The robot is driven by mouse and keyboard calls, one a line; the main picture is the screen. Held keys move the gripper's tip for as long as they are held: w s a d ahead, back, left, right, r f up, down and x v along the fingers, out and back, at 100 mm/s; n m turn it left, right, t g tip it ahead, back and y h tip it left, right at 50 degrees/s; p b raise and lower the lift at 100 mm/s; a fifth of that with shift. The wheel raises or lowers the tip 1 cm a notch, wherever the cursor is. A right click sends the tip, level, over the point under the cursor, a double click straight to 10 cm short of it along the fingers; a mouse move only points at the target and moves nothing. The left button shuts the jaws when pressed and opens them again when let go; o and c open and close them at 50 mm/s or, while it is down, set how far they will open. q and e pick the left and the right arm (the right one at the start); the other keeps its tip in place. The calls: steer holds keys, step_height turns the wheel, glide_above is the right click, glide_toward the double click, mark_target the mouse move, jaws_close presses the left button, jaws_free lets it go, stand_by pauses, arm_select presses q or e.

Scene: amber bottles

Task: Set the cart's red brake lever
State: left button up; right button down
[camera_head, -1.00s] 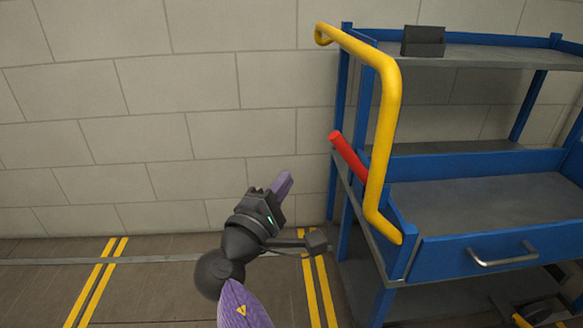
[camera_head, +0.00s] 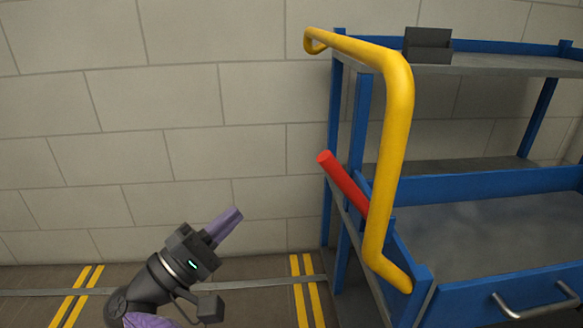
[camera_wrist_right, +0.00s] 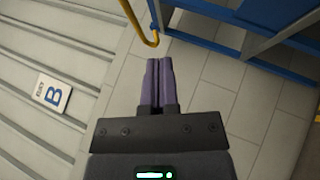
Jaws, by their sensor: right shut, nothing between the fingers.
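The red brake lever (camera_head: 342,182) sticks out from the near left end of the blue cart (camera_head: 480,184), tilted up and to the left. Its lower end passes behind the yellow handle (camera_head: 395,150). My right gripper (camera_head: 235,214) is to the left of the lever and lower in the head view, apart from it. Its purple fingers are shut and empty, pointing up and right. In the right wrist view the fingers (camera_wrist_right: 158,62) lie side by side, with the yellow handle (camera_wrist_right: 140,25) and the cart's blue frame (camera_wrist_right: 225,45) beyond them. The lever is not visible there. My left gripper is not in view.
A dark holder (camera_head: 427,45) stands on the cart's top shelf. A drawer with a metal pull (camera_head: 535,306) is at lower right. A block wall (camera_head: 160,130) stands behind. Yellow lines (camera_head: 307,290) mark the floor. A "B" sign (camera_wrist_right: 52,94) shows in the wrist view.

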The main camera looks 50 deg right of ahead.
arm_select(q)
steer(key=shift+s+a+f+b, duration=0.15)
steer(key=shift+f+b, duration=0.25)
steer(key=shift+b, duration=0.05)
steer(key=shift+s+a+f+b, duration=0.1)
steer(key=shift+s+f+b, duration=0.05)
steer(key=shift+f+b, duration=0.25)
arm_select(e)
steer(key=s+x, duration=0.2)
steer(key=x, duration=1.1)
steer(key=shift+s+a+r, duration=0.25)
steer(key=shift+s+r, duration=0.05)
